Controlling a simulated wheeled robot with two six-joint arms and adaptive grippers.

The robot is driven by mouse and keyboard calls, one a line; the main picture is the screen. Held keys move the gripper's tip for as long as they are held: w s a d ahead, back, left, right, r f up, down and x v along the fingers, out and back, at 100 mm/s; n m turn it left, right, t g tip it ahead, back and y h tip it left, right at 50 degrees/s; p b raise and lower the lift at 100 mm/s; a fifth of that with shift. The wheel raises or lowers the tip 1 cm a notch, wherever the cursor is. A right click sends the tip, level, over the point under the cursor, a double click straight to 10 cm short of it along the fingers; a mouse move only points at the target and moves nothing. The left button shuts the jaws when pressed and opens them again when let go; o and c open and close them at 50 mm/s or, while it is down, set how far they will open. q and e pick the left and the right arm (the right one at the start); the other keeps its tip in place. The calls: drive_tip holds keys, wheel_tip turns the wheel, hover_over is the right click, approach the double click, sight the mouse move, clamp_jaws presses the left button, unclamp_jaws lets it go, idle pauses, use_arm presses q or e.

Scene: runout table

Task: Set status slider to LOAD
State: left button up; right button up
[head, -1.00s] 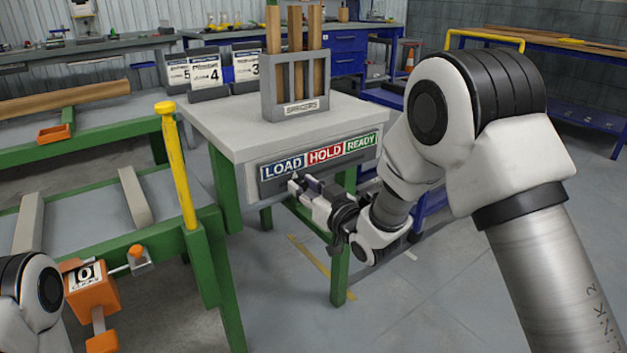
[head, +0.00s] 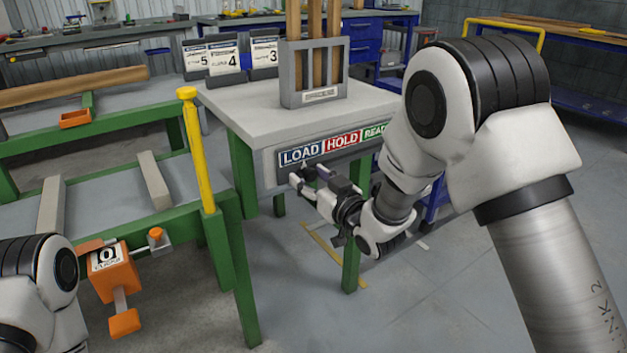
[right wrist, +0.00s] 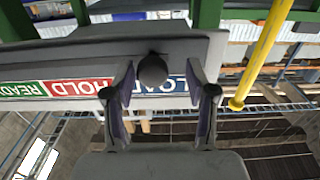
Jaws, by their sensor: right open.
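The status strip shows a blue LOAD label (head: 299,156), a red HOLD label (head: 342,142) and a green READY label (head: 375,132), partly covered by my right arm. In the right wrist view the strip is upside down, and a dark round slider knob (right wrist: 152,70) stands out in front of the LOAD label (right wrist: 165,86). My right gripper (head: 304,177) is open just below LOAD. Its fingers (right wrist: 158,88) stand on either side of the knob, with gaps between. My left gripper is out of view.
The strip is on the front of a grey-topped table (head: 245,102) with green legs. A grey rack (head: 316,98) with wooden strips stands on top. A yellow post (head: 197,150) and an orange counter box (head: 110,270) are to the left.

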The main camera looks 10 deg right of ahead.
drive_tip(key=v, duration=1.2)
drive_tip(key=s+d+f+m+g+h, duration=0.1)
drive_tip(key=s+f+g, duration=0.25)
drive_tip(key=f, duration=0.95)
drive_tip(key=s+f+m+g+h, duration=0.1)
drive_tip(key=s+f+g+h, duration=0.3)
drive_tip(key=f, duration=0.8)
drive_tip(key=s+d+f+m+g, duration=0.1)
drive_tip(key=s+d+f+g, duration=0.15)
drive_tip(key=s+f, duration=0.4)
drive_tip(key=s+d+f+m+g+h, duration=0.1)
drive_tip(key=s+f+g, duration=0.25)
drive_tip(key=s, duration=0.65)
drive_tip(key=s+d+f+m+g, duration=0.15)
drive_tip(key=s+f+g, duration=0.25)
drive_tip(key=s, duration=0.4)
wheel_tip(320, 180, up, 29)
drive_tip(key=n+p, duration=0.1)
drive_tip(key=p, duration=2.8)
drive_tip(key=shift+w+d, duration=0.2)
drive_tip(key=shift+w, duration=0.3)
